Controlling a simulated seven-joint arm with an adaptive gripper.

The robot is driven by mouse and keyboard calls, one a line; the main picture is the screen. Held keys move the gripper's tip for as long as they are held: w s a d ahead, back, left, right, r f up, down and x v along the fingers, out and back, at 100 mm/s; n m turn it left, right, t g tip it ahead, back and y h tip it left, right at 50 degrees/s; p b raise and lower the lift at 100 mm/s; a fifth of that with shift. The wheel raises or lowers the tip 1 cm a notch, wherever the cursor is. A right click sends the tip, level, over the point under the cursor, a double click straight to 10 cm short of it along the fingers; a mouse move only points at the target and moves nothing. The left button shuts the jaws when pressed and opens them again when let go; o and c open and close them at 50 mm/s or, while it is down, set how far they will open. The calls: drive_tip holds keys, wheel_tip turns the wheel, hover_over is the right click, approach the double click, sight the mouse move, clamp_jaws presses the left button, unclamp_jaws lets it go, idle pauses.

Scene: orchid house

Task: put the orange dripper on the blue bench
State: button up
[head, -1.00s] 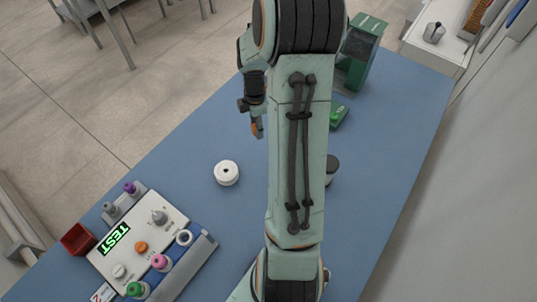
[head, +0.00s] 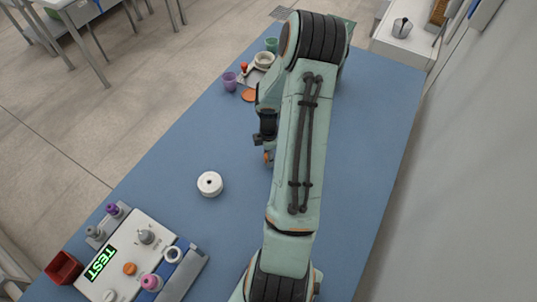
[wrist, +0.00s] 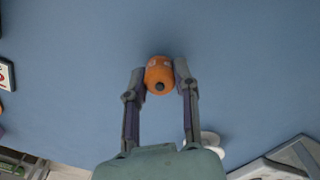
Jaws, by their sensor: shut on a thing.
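The orange dripper (wrist: 159,76) is between the two fingertips of my gripper (wrist: 159,80) in the wrist view, round with a dark spot at its centre. My gripper is shut on it. In the head view only a small bit of orange (head: 267,157) shows below my gripper, beside my arm. The blue bench (head: 170,150) lies beneath, and its bare surface surrounds the dripper in the wrist view. I cannot tell whether the dripper touches the bench.
A white spool (head: 210,184) stands left of my gripper. A white test panel (head: 128,262) with knobs and bottles sits at the near left, by a red bin (head: 64,268). A purple cup (head: 230,82), an orange disc (head: 249,95) and a green cup (head: 271,45) stand at the far end.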

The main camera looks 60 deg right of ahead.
drive_tip(key=shift+f, duration=0.1)
drive_tip(key=o, duration=0.8)
drive_tip(key=shift+o, duration=0.2)
wheel_tip(320, 180, up, 12)
drive_tip(key=shift+r, duration=0.2)
